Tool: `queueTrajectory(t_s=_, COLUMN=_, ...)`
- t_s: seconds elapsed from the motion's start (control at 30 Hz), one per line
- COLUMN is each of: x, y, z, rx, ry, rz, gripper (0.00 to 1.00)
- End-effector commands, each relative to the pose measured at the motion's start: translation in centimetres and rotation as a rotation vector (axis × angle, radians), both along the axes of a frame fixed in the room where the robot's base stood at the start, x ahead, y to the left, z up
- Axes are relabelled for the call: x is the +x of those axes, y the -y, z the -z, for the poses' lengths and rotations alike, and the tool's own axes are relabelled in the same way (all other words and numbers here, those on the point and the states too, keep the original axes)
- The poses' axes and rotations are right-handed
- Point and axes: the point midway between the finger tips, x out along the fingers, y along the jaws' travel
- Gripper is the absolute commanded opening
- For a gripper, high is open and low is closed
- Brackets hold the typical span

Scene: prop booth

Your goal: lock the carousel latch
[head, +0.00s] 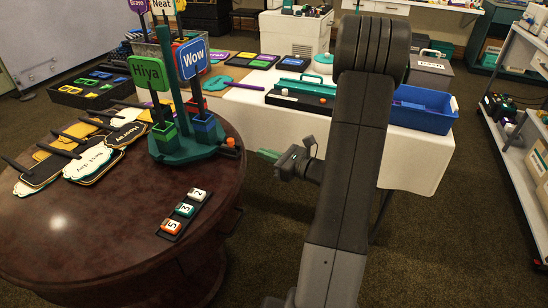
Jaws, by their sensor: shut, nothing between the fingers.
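The carousel (186,150) is a dark green rotating stand on a round brown table, with sign holders around a central post. Signs reading "Hiya" (147,72) and "Wow" (192,58) stand upright in it. A small dark piece with an orange end (230,143) sticks out at the right of its base and looks like the latch; I cannot tell its position. My gripper (264,154) is shut and empty, with green fingertips pointing left. It is right of the orange-ended piece, apart from it in the picture.
Numbered blocks on a black strip (184,214) lie at the front of the round table (95,235). Several signs (90,160) lie at its left. A white-clothed table (420,155) behind holds a blue bin (422,108) and a green case (300,95). Shelves stand at right.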

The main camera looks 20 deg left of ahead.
Motion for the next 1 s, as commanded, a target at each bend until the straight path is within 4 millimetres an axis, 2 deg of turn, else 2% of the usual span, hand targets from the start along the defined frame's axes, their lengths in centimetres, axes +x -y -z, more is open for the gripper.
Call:
queueTrajectory(t_s=0.03, x=0.2, y=-1.2, z=0.1, rx=0.0, ry=0.001, rz=-0.005, gripper=0.0)
queueTrajectory(t_s=0.2, x=1.0, y=-4.5, z=0.2, rx=0.001, ry=0.002, rz=-0.004, gripper=0.0)
queueTrajectory(t_s=0.43, x=1.8, y=-7.7, z=0.3, rx=0.0, ry=0.0, rz=-0.001, gripper=0.0)
queueTrajectory(t_s=0.6, x=2.1, y=-8.6, z=0.3, rx=0.0, ry=0.0, rz=0.0, gripper=0.0)
queueTrajectory(t_s=1.0, x=2.1, y=-9.0, z=0.3, rx=0.0, ry=0.001, rz=0.0, gripper=0.0)
